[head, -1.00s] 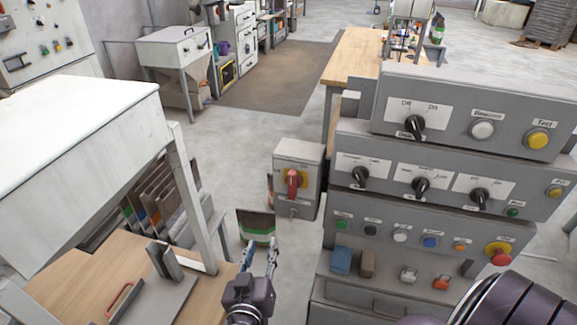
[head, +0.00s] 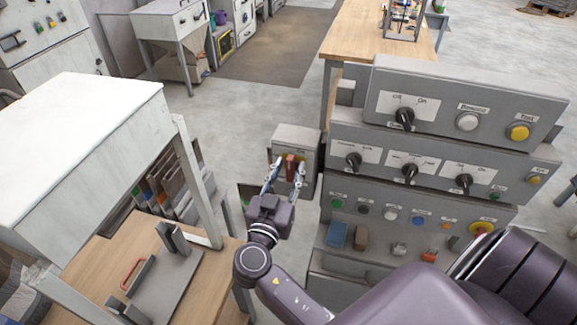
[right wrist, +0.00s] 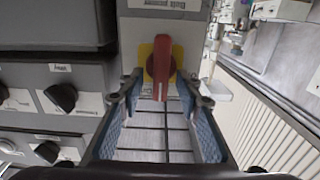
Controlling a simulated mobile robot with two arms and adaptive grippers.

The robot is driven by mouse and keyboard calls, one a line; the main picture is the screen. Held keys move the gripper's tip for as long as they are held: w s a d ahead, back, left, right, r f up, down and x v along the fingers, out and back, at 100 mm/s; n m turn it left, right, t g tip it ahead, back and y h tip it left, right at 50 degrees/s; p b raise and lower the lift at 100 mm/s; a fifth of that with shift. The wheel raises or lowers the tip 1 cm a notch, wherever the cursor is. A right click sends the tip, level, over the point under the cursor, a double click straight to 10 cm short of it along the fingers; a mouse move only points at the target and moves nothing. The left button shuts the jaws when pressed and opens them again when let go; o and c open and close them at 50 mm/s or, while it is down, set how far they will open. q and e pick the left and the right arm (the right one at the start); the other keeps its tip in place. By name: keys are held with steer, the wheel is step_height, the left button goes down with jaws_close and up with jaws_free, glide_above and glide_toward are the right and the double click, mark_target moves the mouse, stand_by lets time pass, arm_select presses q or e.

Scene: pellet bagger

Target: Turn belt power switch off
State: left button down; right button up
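A red rotary switch handle (head: 290,165) on a yellow plate sits on the front of a grey box left of the control panels. In the right wrist view the red handle (right wrist: 165,68) points roughly up and down, on the yellow plate. My right gripper (head: 284,174) is open in front of the box. In the wrist view its two fingers (right wrist: 160,92) stand on either side of the handle's lower part, with visible gaps. I cannot tell how deep the handle is between them. My left gripper is out of view.
Stacked grey control panels (head: 455,105) with black knobs and coloured buttons stand right of the box. A white-topped stand (head: 80,150) and a wooden table (head: 95,265) with a red-handled plate are at the left. Open floor (head: 240,125) lies behind.

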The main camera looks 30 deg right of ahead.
jaws_close()
